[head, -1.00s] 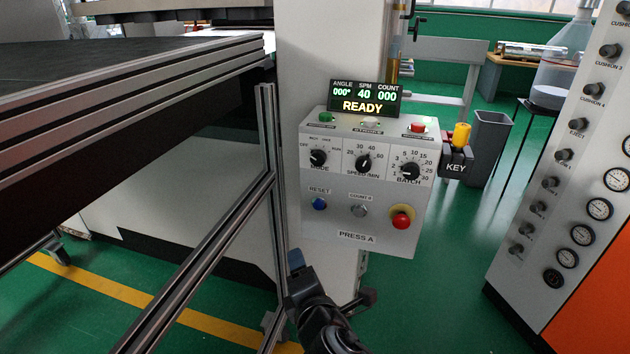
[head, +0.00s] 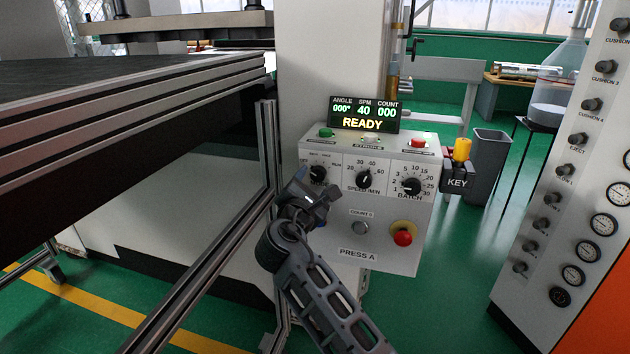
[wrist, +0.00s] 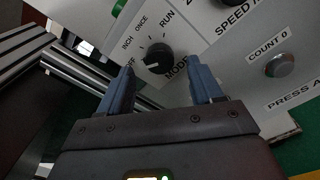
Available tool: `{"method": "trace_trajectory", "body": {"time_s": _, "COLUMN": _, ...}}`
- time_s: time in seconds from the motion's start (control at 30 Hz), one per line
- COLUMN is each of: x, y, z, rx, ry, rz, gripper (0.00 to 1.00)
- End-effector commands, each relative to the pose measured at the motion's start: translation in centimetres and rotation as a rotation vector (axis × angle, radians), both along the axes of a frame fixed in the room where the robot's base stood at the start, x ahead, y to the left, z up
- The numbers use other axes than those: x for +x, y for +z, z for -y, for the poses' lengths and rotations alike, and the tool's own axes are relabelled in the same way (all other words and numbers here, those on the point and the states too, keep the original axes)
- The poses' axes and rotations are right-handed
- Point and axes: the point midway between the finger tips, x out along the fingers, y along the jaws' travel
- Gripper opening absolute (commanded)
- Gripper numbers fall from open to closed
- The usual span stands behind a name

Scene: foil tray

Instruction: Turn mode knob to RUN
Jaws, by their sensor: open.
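The mode knob (head: 318,174) is a black knob at the upper left of the PRESS A control box (head: 390,262). In the wrist view the mode knob (wrist: 158,58) sits among the labels OFF, INCH, ONCE and RUN. Its pale pointer line is toward the OFF side, at the lower left in that view. My gripper (head: 312,190) is just below the knob in the head view and hides the lower left of the box. In the wrist view my gripper (wrist: 163,80) has two blue fingers apart, one on each side below the knob, with nothing between them.
The speed knob (head: 363,179), batch knob (head: 411,186) and red stop button (head: 403,237) are on the same box. The display (head: 364,114) reads READY. A yellow key (head: 462,149) is at the right. A metal frame post (head: 268,150) stands close on the left.

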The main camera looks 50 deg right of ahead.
Motion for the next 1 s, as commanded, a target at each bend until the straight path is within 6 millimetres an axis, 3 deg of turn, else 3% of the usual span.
{"method": "trace_trajectory", "body": {"time_s": 0.2, "x": 0.8, "y": 0.0, "z": 1.8, "rx": 0.000, "ry": 0.000, "rz": 0.000, "gripper": 0.65}}
{"method": "trace_trajectory", "body": {"time_s": 0.5, "x": 0.9, "y": 0.0, "z": 2.0, "rx": 0.001, "ry": 0.001, "rz": 0.001, "gripper": 0.65}}
{"method": "trace_trajectory", "body": {"time_s": 1.0, "x": 0.9, "y": 0.0, "z": 2.0, "rx": 0.001, "ry": 0.001, "rz": 0.001, "gripper": 0.18}}
